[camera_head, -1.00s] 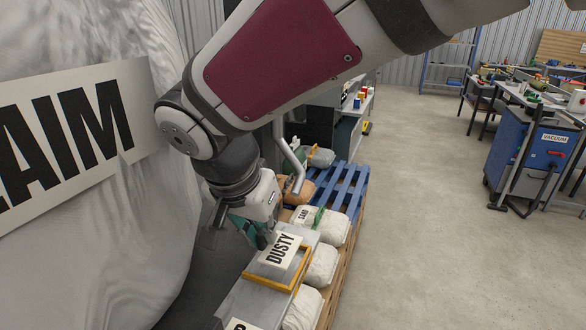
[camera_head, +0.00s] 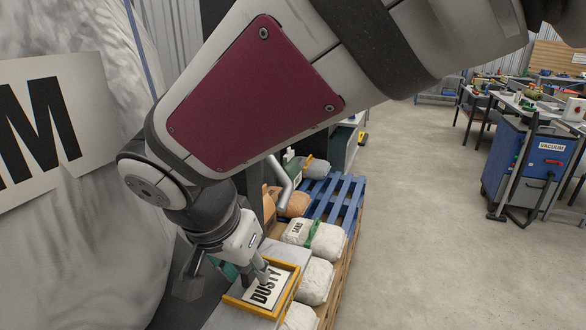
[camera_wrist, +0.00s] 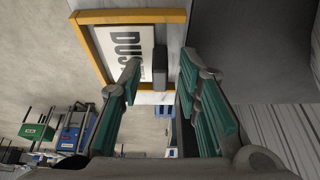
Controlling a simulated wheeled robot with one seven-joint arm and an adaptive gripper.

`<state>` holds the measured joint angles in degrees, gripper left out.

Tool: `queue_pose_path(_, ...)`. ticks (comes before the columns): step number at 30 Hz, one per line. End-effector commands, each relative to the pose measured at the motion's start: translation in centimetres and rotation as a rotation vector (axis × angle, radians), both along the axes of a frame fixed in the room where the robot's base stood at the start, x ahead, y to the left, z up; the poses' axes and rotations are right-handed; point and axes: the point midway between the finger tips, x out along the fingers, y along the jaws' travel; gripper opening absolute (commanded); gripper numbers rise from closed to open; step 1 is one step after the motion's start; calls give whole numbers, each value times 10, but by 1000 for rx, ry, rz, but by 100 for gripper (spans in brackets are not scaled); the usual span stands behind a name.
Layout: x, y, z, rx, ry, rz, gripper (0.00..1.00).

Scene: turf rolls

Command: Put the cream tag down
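The cream tag (camera_head: 274,282), lettered DUSTY, lies within the yellow frame (camera_head: 243,302) on a grey surface, roughly lined up with it. In the wrist view the tag (camera_wrist: 108,60) lies inside the frame (camera_wrist: 120,16), partly hidden by a finger. A small grey block (camera_wrist: 160,66) stands at the tag's edge. My gripper (camera_head: 262,272) is right over the tag. In the wrist view its fingers (camera_wrist: 160,72) are apart, one on either side of the block, with gaps showing.
White sacks (camera_head: 316,282), one marked SAND, lie on a pallet beside the frame. A blue pallet (camera_head: 340,196) is behind. A draped pale sheet (camera_head: 95,270) stands close on the left.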

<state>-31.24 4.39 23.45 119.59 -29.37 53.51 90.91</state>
Motion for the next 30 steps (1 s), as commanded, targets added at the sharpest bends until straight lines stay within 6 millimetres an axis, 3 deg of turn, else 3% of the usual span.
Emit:
queue_pose_path(11, -2, 1, 10, 3, -3, -1, 31)
queue_pose_path(24, -33, 12, 89, 3, -3, 1, 31)
queue_pose_path(30, -41, 15, 109, 2, -1, 0, 31)
